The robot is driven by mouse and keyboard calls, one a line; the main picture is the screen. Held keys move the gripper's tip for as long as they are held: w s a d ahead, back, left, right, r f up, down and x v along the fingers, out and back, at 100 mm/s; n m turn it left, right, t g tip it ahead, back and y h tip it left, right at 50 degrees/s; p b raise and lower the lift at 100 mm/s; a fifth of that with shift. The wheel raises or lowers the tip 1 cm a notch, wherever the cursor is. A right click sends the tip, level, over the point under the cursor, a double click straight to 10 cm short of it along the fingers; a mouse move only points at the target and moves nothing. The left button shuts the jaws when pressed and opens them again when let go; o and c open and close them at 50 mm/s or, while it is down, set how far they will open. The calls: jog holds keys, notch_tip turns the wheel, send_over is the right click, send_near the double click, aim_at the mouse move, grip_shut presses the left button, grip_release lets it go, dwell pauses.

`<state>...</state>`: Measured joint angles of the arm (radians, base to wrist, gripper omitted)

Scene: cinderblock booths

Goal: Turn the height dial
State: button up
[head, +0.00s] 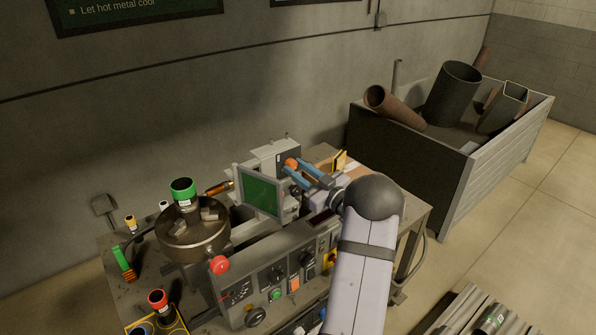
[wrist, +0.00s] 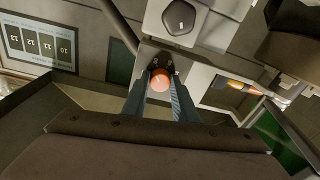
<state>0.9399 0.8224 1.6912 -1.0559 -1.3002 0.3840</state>
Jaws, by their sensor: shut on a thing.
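My gripper (head: 305,174) is at the machine head behind the green screen. Its two blue fingers are shut on an orange-red round knob (head: 291,163), which I take for the height dial. In the wrist view the dial (wrist: 160,80) sits between the fingertips (wrist: 160,83), with a light mark on its face. The fingers hide the dial's sides. I cannot tell how far it is turned.
A green screen (head: 261,191) stands close left of my gripper. A dark hexagonal knob (wrist: 179,17) is just beyond the dial. A chuck (head: 195,232) and a red button (head: 220,265) are on the machine's left. A scrap bin (head: 470,185) stands at right.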

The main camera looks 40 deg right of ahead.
jog(key=shift+m, duration=1.2)
jog(key=o, duration=1)
jog(key=shift+o, duration=0.2)
jog(key=s+b, duration=0.3)
jog(key=s, duration=0.4)
jog(key=shift+s+f, duration=0.15)
jog(key=shift+f, duration=0.15)
jog(key=shift+d, duration=0.1)
